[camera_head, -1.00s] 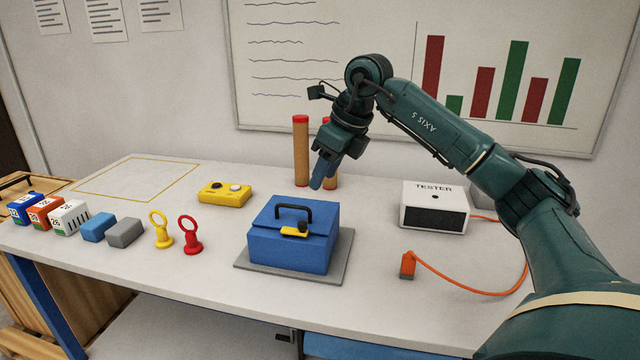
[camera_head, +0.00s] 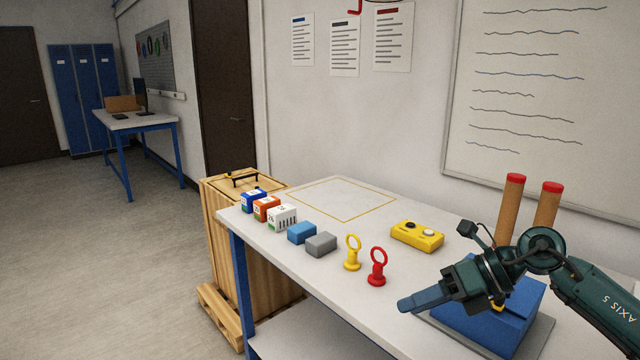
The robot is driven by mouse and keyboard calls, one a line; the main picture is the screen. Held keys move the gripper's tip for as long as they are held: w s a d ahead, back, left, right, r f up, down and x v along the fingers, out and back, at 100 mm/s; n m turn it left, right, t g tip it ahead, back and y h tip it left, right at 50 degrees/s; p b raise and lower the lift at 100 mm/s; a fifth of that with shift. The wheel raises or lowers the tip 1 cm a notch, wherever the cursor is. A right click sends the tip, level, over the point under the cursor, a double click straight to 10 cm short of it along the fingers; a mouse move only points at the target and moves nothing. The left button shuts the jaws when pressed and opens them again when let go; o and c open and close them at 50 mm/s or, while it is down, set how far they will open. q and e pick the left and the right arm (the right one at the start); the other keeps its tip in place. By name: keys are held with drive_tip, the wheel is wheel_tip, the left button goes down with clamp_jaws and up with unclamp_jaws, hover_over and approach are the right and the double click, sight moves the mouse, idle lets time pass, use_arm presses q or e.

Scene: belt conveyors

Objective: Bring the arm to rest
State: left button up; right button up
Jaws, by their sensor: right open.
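My right gripper (camera_head: 406,304) is in the camera_head view at the lower right, its blue fingers pointing left. It is open, and I see nothing between its fingers; the fingers overlap one another from this side. It shows in front of the blue toolbox (camera_head: 508,335), hiding much of it. My teal right arm enters from the right edge. The fingers appear below and right of the red ring-topped peg (camera_head: 377,268), apart from it in the picture. My left gripper is not in view.
The white table (camera_head: 330,290) holds a yellow ring-topped peg (camera_head: 352,254), a yellow button box (camera_head: 417,236), grey (camera_head: 321,244) and blue (camera_head: 301,232) blocks, and small printed boxes (camera_head: 282,217). Two red-capped tubes (camera_head: 511,205) stand behind the arm. A yellow-outlined area (camera_head: 342,200) is empty.

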drive_tip(key=s+a+f+m+t+y+p, duration=0.1)
drive_tip(key=s+a+m+t+y, duration=0.1)
drive_tip(key=a+m+t+y, duration=0.3)
drive_tip(key=s+a+m+t+y+p, duration=0.1)
drive_tip(key=s+a+m+t+y, duration=0.15)
drive_tip(key=a+m, duration=0.35)
drive_tip(key=s+d+f+m+h, duration=0.3)
drive_tip(key=s+f+m+h, duration=0.2)
drive_tip(key=f+m, duration=0.3)
drive_tip(key=s+d+f+m+h+p, duration=0.1)
drive_tip(key=s+d+f+m+h, duration=0.1)
drive_tip(key=s+f+m+h, duration=0.3)
drive_tip(key=s+d+f+m+t+h, duration=0.1)
drive_tip(key=s+d+f+m+h, duration=0.2)
drive_tip(key=f+m, duration=0.7)
drive_tip(key=s+m+h, duration=0.2)
drive_tip(key=s+m, duration=0.1)
drive_tip(key=m, duration=0.2)
drive_tip(key=shift+d+f+p, duration=0.3)
drive_tip(key=shift+d+f, duration=0.05)
drive_tip(key=shift+f, duration=0.05)
drive_tip(key=shift+c, duration=0.5)
